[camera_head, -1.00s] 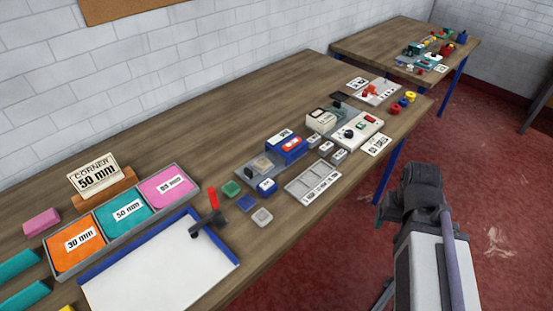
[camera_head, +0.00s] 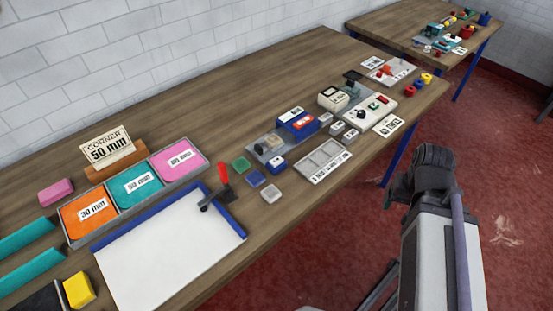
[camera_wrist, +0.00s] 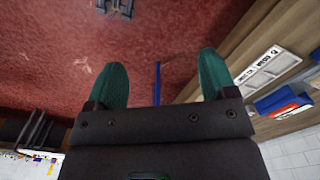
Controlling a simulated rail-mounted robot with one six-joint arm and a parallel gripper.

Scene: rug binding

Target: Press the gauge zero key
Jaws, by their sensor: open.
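A white panel (camera_head: 369,110) with a green window, a red spot and a dark knob lies toward the far right of the bench in the head view. Beside it stands a cream box (camera_head: 333,97) with a dark window. A blue device (camera_head: 298,121) with a red-and-white front is to their left. Which of these is the gauge, and where its zero key is, I cannot tell. My gripper (camera_wrist: 160,74) is open and empty in the wrist view, its green fingers wide apart over the red floor, beside the bench. Its fingers do not show in the head view.
A grey labelled tray (camera_head: 322,161) and small blocks lie near the bench's front edge. A three-part tray (camera_head: 139,186) of coloured pieces, a white board (camera_head: 165,262) and a red-handled tool (camera_head: 223,174) are at left. A second bench (camera_head: 405,25) stands behind. The floor between is clear.

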